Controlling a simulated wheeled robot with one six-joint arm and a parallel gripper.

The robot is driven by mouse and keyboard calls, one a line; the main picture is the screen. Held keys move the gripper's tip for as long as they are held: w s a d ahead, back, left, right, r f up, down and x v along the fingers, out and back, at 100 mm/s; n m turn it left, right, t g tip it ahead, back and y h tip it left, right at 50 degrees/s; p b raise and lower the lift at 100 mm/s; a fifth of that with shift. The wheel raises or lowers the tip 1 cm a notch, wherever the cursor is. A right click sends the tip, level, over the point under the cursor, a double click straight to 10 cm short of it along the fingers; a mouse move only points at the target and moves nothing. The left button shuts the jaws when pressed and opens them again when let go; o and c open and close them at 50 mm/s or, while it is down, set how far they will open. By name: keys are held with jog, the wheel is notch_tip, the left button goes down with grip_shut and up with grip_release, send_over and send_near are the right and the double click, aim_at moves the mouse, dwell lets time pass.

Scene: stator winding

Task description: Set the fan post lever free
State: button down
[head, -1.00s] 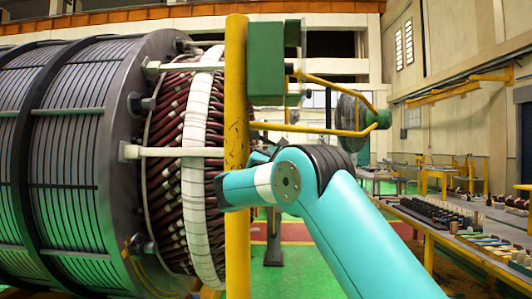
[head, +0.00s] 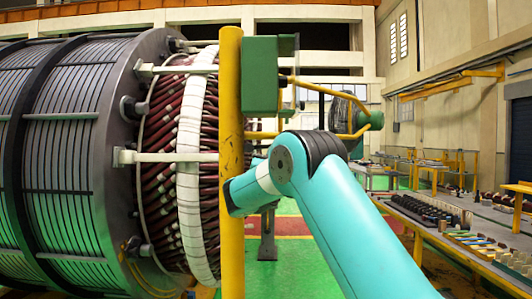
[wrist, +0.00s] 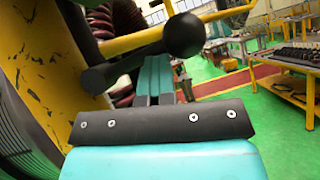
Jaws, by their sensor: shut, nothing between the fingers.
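The yellow fan post (head: 231,130) stands upright in front of the stator's right end. In the wrist view the post (wrist: 40,75) fills the left side. A black lever with a round knob (wrist: 184,35) slants up and right from a dark pivot on the post. My gripper (wrist: 156,62) is shut and empty. Its teal fingers lie close together, partly covered by the lever, which crosses in front of them. I cannot tell if they touch it. In the head view the post hides the fingers, and my arm reaches to it. The lever is not clear there.
The caged fan (head: 347,112) hangs on yellow bars right of the post, with a green box (head: 260,75) at its top. The large stator (head: 75,150) fills the left. A workbench with parts (head: 455,225) stands at right. Green floor is open between.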

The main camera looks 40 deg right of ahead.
jog(key=shift+s+d+r+p, duration=0.15)
jog(key=shift+d+r+p, duration=0.05)
jog(key=shift+r+p, duration=0.65)
jog(key=shift+s+d+r+p, duration=0.1)
jog(key=shift+d+r+p, duration=0.05)
jog(key=shift+r+p, duration=0.65)
jog(key=shift+r, duration=0.15)
jog(key=s+a+f+b, duration=0.3)
jog(key=s+f+b, duration=0.6)
jog(key=b, duration=0.2)
jog(key=shift+s+a+f+b, duration=0.15)
jog(key=shift+b, duration=0.2)
